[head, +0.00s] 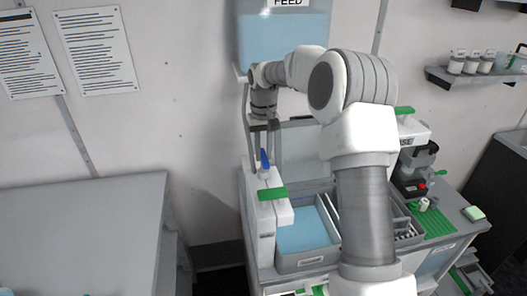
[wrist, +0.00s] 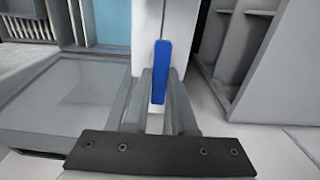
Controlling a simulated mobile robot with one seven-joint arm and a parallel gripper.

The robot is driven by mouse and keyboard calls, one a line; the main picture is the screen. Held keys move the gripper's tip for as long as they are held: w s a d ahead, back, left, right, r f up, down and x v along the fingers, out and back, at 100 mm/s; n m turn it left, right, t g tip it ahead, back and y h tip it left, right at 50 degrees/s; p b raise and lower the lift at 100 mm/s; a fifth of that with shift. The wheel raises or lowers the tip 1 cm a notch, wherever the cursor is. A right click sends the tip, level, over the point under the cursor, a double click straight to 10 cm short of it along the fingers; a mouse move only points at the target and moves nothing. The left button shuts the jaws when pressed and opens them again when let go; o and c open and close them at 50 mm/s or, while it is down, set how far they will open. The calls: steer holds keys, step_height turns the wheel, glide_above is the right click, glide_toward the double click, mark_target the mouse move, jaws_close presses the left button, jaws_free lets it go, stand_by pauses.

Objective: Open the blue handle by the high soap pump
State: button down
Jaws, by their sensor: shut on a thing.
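The blue handle (head: 265,158) stands upright on the white soap pump body (head: 264,220) at the left end of the grey unit. In the wrist view the blue handle (wrist: 160,72) lies between the two fingers of my gripper (wrist: 158,82). The fingers are shut on it. In the head view my gripper (head: 264,132) points down from above at the handle, and the fingers look thin and partly merge with the handle. A green lever (head: 272,194) sits on the pump just below and in front of the handle.
A tray of blue liquid (head: 303,234) is right of the pump. A tank marked FEED (head: 283,35) hangs on the wall behind. My arm covers the unit's middle. A second green-handled device (head: 410,135) stands at right. A grey table (head: 85,230) is at left.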

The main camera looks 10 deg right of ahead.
mark_target(264, 156)
steer(key=c, duration=0.7)
jaws_free()
steer(key=shift+r, duration=0.1)
step_height(264, 156, up, 17)
steer(key=shift+r, duration=0.15)
